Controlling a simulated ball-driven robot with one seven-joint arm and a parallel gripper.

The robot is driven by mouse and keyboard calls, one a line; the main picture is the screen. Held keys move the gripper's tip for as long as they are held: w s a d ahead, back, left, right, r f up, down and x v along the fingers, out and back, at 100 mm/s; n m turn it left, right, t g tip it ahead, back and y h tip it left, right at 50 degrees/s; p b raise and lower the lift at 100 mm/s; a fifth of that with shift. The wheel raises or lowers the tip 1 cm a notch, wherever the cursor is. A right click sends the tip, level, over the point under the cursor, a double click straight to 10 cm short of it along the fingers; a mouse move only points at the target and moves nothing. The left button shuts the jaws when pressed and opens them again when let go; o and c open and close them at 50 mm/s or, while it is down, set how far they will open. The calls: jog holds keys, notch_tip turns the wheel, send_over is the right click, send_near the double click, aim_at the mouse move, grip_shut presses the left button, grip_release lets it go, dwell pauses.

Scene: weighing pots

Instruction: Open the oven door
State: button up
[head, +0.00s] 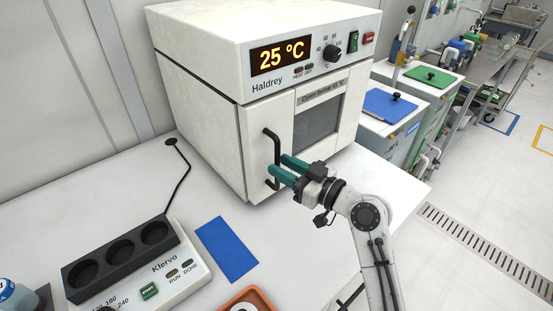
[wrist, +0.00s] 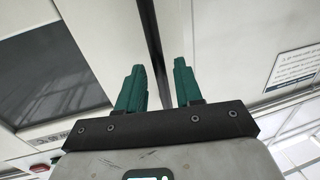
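The white oven (head: 205,95) stands on the bench, and its display (head: 281,57) reads 25 °C. Its front door (head: 285,120) is shut and has a dark window (head: 318,118). A black upright bar handle (head: 268,146) is on the door's left side. My gripper (head: 279,166) has teal fingers, spread apart at the handle's lower part. In the wrist view the handle (wrist: 149,35) runs between the two fingers of my gripper (wrist: 159,66), with a gap showing beside it. I cannot tell whether either finger touches it.
A Klervo block heater (head: 165,262) with a black top and a cable stands at the lower left. A blue mat (head: 227,249) lies beside it. An orange tray (head: 236,298) is at the bottom edge. Lidded baths (head: 425,85) stand to the right.

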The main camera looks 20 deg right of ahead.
jog(key=shift+x, duration=1.25)
jog(key=shift+c, duration=0.3)
grip_shut()
